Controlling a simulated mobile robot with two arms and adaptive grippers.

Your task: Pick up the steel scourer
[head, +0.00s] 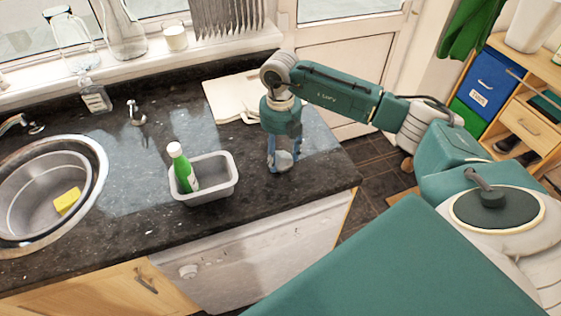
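My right gripper (283,164) points straight down at the black granite worktop, right of the grey tub. A small pale grey lump, which looks like the steel scourer (284,160), shows at its fingertips, low against the worktop. The fingers stand on either side of it and partly hide it. I cannot tell whether they press on it or whether it is lifted. My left gripper is not in view.
A grey tub (222,187) holding a green bottle (183,170) stands left of the gripper. Pale boards (228,97) lie behind. A round sink (30,205) with a yellow sponge (67,201) is at left. The worktop's front right corner (335,180) is clear.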

